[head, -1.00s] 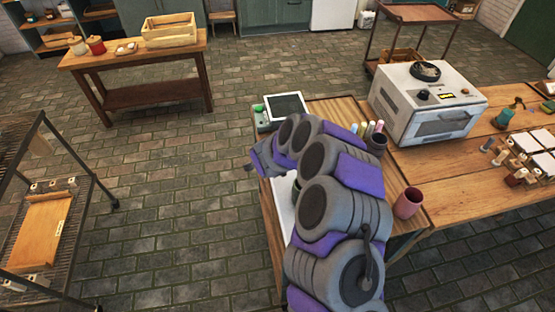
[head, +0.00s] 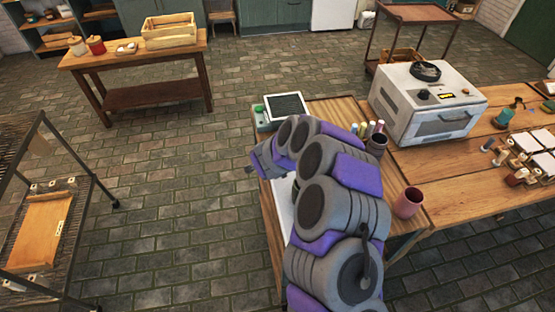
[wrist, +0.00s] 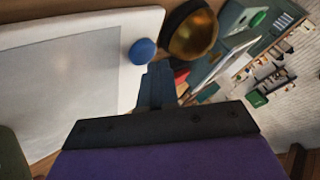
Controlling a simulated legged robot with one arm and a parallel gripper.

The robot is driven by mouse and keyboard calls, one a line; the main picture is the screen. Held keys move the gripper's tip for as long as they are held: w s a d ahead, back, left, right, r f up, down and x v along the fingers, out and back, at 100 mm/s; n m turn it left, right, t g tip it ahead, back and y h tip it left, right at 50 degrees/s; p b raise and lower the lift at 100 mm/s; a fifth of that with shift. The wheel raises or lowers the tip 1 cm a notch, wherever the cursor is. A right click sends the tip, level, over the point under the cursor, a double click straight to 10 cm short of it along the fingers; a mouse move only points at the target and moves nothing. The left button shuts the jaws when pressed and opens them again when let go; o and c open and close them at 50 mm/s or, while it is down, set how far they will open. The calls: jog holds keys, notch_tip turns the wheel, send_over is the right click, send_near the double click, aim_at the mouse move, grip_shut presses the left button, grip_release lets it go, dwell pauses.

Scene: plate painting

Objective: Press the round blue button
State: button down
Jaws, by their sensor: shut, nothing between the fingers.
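The round blue button (wrist: 143,51) shows in the wrist view at the right edge of a white panel (wrist: 105,85) with a grey face. My gripper (wrist: 160,68) is shut and empty, its fingertips just right of and slightly below the button in the picture. I cannot tell whether they touch it. In the head view my gripper (head: 258,163) hangs over the left edge of the wooden table, and my arm hides the button. Part of a white panel (head: 282,208) shows beside my arm.
A gold-lined dark bowl (wrist: 192,35) is close right of the button in the wrist view. On the table stand a green device with a screen (head: 285,106), a dark cup with markers (head: 376,145), a pink cup (head: 408,202) and a white oven (head: 428,105).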

jog(key=shift+f, duration=0.5)
dwell(0.5)
jog(key=shift+r, duration=0.1)
jog(key=shift+r+p, duration=0.85)
jog(key=shift+r, duration=0.05)
notch_tip(320, 180, up, 6)
jog(key=p, duration=0.5)
jog(key=shift+p, duration=0.3)
